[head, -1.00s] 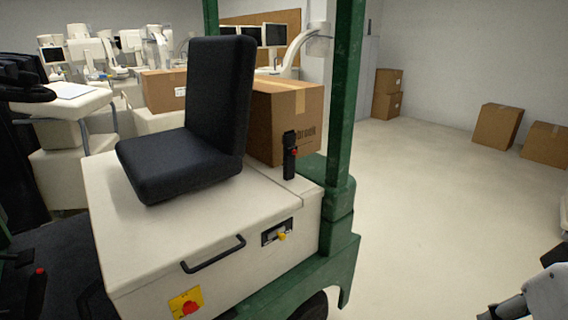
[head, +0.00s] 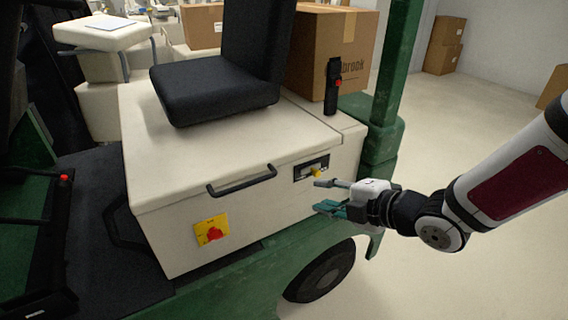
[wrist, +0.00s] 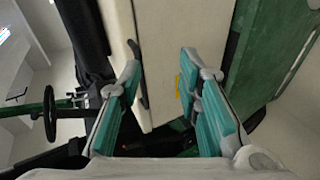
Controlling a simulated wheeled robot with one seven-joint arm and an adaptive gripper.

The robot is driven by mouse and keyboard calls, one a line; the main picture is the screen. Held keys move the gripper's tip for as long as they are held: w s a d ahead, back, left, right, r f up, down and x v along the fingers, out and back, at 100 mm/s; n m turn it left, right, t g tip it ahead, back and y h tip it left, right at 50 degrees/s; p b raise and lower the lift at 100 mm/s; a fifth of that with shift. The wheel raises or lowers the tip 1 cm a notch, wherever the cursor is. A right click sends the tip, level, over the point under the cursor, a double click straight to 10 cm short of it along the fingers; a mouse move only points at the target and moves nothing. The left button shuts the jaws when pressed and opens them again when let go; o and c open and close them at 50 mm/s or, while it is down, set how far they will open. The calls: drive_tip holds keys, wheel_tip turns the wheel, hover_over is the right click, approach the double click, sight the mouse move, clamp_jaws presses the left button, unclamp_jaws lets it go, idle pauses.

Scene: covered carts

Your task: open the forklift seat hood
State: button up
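The forklift seat hood (head: 215,150) is a cream box lid with a black seat (head: 215,85) on top, and it looks closed. A black bar handle (head: 242,181) is on its front face. A recessed latch with a yellow tab (head: 316,173) is to the handle's right. My gripper (head: 322,195) is in front of the hood's right part, close to the latch, with fingers apart and nothing between them. In the wrist view, the teal fingers (wrist: 165,95) are spread wide, with the cream hood (wrist: 155,60) beyond them. Contact with the latch cannot be told.
A yellow plate with a red knob (head: 211,231) is low on the front face. A green post (head: 395,75) stands right of the hood. A cardboard box (head: 335,45) and a black lever (head: 332,88) are behind it. Open floor lies to the right.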

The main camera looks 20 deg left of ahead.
sight(252, 183)
drive_tip(key=a+n+y, duration=0.1)
drive_tip(key=a, duration=0.5)
drive_tip(key=a+f+n+g+y+b, duration=0.1)
drive_tip(key=a, duration=0.5)
drive_tip(key=a+f+n+g+y, duration=0.1)
drive_tip(key=a, duration=0.5)
drive_tip(key=shift+w+a+f+y, duration=0.1)
drive_tip(key=shift+f+y, duration=0.15)
drive_tip(key=shift+y, duration=0.15)
clamp_jaws()
